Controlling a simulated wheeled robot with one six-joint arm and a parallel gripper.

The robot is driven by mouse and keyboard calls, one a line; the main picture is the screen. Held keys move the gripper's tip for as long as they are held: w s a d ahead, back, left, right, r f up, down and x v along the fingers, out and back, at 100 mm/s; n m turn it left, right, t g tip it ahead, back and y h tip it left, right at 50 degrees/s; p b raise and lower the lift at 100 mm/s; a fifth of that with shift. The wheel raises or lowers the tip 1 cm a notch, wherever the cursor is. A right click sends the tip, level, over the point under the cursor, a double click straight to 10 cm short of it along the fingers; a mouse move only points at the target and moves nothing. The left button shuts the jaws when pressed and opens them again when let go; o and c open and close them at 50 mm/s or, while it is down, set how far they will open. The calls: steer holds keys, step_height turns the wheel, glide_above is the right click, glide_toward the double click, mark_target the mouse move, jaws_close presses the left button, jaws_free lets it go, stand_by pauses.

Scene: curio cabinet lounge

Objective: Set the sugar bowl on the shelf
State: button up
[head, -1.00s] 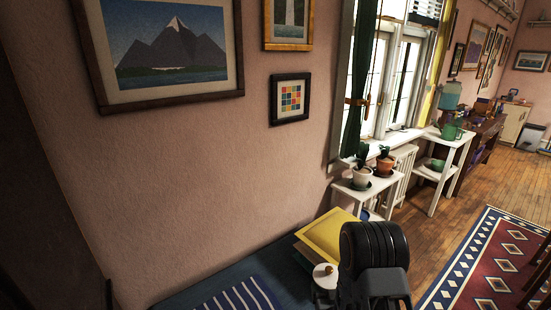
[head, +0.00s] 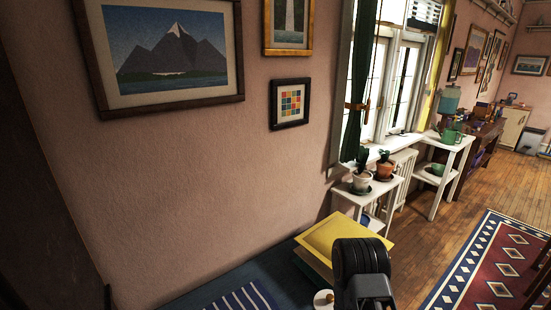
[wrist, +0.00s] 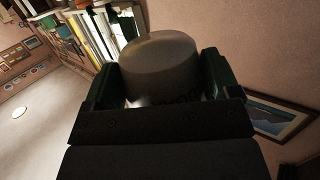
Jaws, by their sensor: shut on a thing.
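The sugar bowl (head: 323,299) shows in the head view as a white lid with a brown knob at the bottom edge, beside my dark wrist; its body is cut off or hidden. In the wrist view my gripper (wrist: 172,82) is shut on a round, smooth, shaded grey body, which looks like the sugar bowl (wrist: 158,62). A bookshelf (wrist: 75,40) with upright books stands beyond it at upper left. I cannot tell whether this is the task's shelf.
Below lie a dark blue surface with a striped cloth (head: 245,298) and a yellow book (head: 345,238). White stands (head: 372,208) with potted plants are by the window. A framed mountain picture (head: 170,50) hangs on the wall. A patterned rug (head: 490,265) covers floor at right.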

stand_by(0.4)
steer(key=shift+d+f+b, duration=0.15)
steer(key=shift+f+b, duration=0.1)
steer(key=shift+b, duration=0.05)
steer(key=d+f+b, duration=1)
steer(key=f+b, duration=0.2)
steer(key=b, duration=0.9)
steer(key=s+a+f+n+g+y+b, duration=0.3)
steer(key=s+a+f+n+y+b, duration=0.1)
steer(key=y, duration=0.5)
steer(key=a+f+n+b, duration=0.1)
steer(key=a+n, duration=0.1)
steer(key=n, duration=0.1)
steer(key=shift+s+f+y+b, duration=0.15)
steer(key=shift+s+y+b, duration=0.15)
steer(key=shift+s, duration=0.1)
